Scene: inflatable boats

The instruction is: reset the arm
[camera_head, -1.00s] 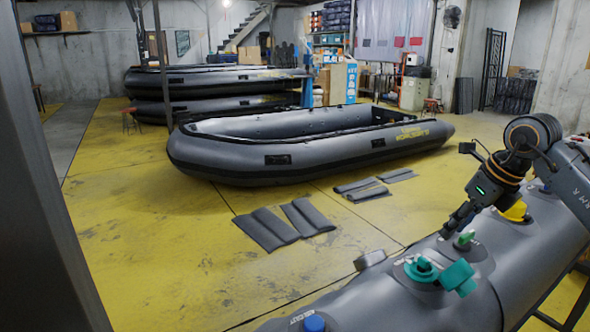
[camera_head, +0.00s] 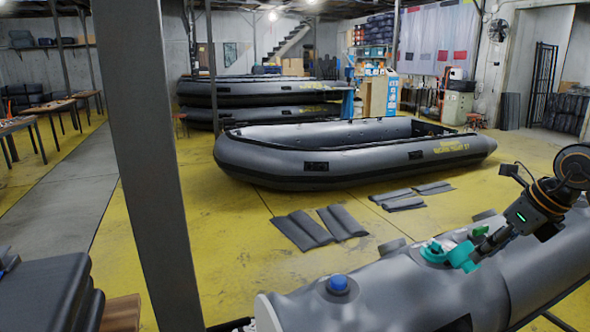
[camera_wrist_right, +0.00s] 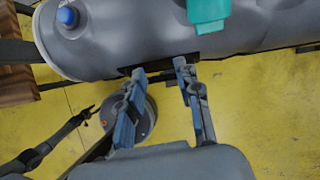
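My right gripper (camera_head: 480,254) shows at the right in the head view, above the near grey tube and close to a teal valve handle (camera_head: 461,258). In the right wrist view its two fingers (camera_wrist_right: 159,67) stand apart with nothing between them. The tips appear over the edge of the tube (camera_wrist_right: 120,45); contact cannot be told. The teal piece (camera_wrist_right: 208,12) shows beyond them. My left arm is out of the head view. A dark jointed arm (camera_wrist_right: 50,147) at lower left in the wrist view appears to be mine; its finger opening is unclear.
The near tube (camera_head: 400,285) has a blue cap (camera_head: 338,284). A grey post (camera_head: 152,150) stands left of it. Grey pads (camera_head: 302,231) lie on the yellow floor before an inflatable boat (camera_head: 350,160). Stacked boats (camera_head: 260,92) stand behind; tables (camera_head: 45,108) stand far left.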

